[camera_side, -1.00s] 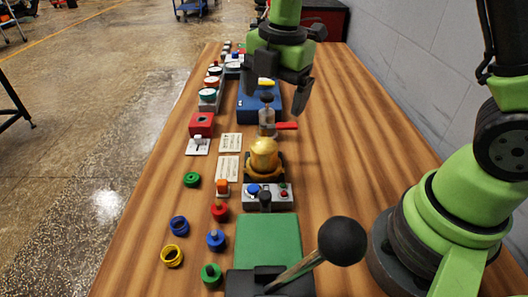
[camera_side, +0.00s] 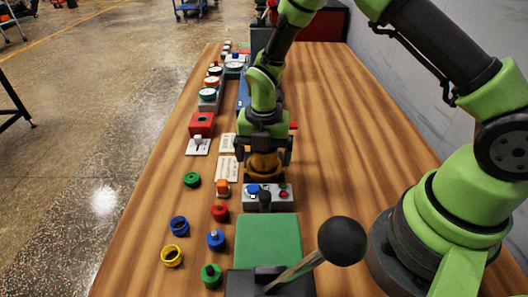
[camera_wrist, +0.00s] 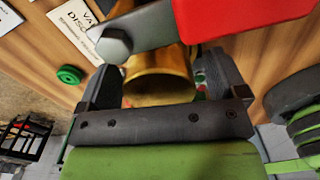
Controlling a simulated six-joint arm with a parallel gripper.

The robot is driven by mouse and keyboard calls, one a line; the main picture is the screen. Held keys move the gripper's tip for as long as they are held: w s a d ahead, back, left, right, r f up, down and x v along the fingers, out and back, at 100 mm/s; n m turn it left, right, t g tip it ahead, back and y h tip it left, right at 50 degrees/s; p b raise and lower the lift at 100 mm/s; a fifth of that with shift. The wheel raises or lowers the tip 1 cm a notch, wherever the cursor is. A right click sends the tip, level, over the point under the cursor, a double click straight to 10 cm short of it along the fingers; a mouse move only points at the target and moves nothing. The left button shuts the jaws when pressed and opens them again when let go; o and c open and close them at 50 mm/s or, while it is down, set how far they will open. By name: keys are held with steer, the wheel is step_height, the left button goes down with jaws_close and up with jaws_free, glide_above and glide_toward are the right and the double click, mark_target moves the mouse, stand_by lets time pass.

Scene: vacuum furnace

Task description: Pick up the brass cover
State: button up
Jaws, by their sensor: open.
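The brass cover (camera_side: 263,166) stands on its dark base beyond the grey button box, and my gripper hides most of it in the side view. In the wrist view the brass cover (camera_wrist: 160,82) shows as a gold, rounded body between my two dark fingers. My gripper (camera_side: 263,158) is open and points down, with one finger on each side of the cover. In the wrist view my gripper (camera_wrist: 160,72) straddles the cover. I cannot tell whether either finger touches it.
A red handle (camera_wrist: 245,18) with a grey hex bolt (camera_wrist: 113,45) is close to the wrist camera. The grey button box (camera_side: 268,198) sits just in front of the cover. Coloured rings, such as the green one (camera_side: 192,180), lie to the left.

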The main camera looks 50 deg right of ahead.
steer(key=shift+f, duration=0.45)
steer(key=shift+c, duration=0.5)
steer(key=c, duration=1)
steer(key=shift+r, duration=0.15)
